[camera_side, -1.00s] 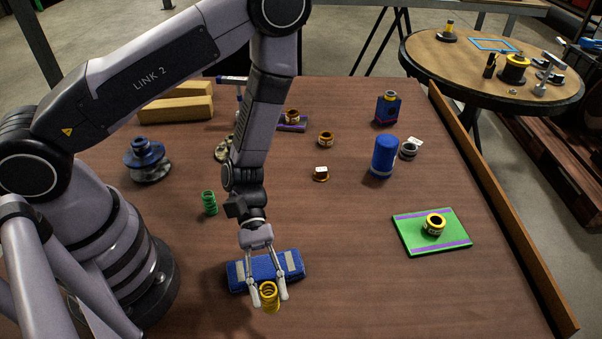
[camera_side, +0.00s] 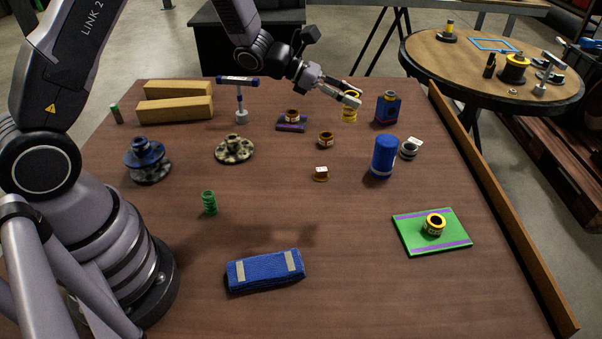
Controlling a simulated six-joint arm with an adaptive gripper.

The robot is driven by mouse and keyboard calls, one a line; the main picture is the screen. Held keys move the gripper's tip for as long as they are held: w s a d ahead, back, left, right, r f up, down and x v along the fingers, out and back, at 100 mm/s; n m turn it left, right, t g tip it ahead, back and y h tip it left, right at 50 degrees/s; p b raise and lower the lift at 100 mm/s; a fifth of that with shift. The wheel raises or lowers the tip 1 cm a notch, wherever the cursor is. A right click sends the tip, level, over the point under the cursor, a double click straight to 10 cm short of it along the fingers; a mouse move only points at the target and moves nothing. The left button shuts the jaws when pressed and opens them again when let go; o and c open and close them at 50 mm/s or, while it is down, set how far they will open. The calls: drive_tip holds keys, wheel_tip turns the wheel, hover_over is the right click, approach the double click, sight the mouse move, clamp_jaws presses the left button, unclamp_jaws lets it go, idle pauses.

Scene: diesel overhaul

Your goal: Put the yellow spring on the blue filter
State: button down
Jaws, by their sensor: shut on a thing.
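My gripper (camera_side: 350,97) is shut on the yellow spring (camera_side: 349,107). It holds the spring up in the air over the far part of the table, in the picture to the upper left of the blue filter. The spring looks about upright. The blue filter (camera_side: 384,158) is a blue cylinder with a pale band, standing upright on the table at right of centre. The spring and the filter are apart, and nothing rests on the filter's top.
A blue and dark red bottle (camera_side: 387,108) stands behind the filter, and a small grey ring part (camera_side: 408,151) is close on its right. A brown ring (camera_side: 326,139) lies to its left. A green mat (camera_side: 455,240) bears a yellow ring (camera_side: 434,225). The front middle is clear around a blue folded cloth (camera_side: 265,271).

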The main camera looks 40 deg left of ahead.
drive_tip(key=w+a+r, duration=0.1)
drive_tip(key=w, duration=0.1)
hover_over(387, 140)
drive_tip(key=shift+n+t, duration=0.3)
drive_tip(key=f, duration=0.8)
drive_tip(key=shift+s+a+f, duration=0.15)
drive_tip(key=shift+s+f, duration=0.1)
drive_tip(key=shift+s, duration=0.15)
drive_tip(key=shift+w+f+y, duration=0.3)
drive_tip(key=shift+w+f, duration=0.05)
drive_tip(key=shift+f, duration=0.1)
drive_tip(key=shift+w+f, duration=0.1)
drive_tip(key=shift+f, duration=1.5)
drive_tip(key=shift+f, duration=0.1)
drive_tip(key=c, duration=0.8)
unclamp_jaws()
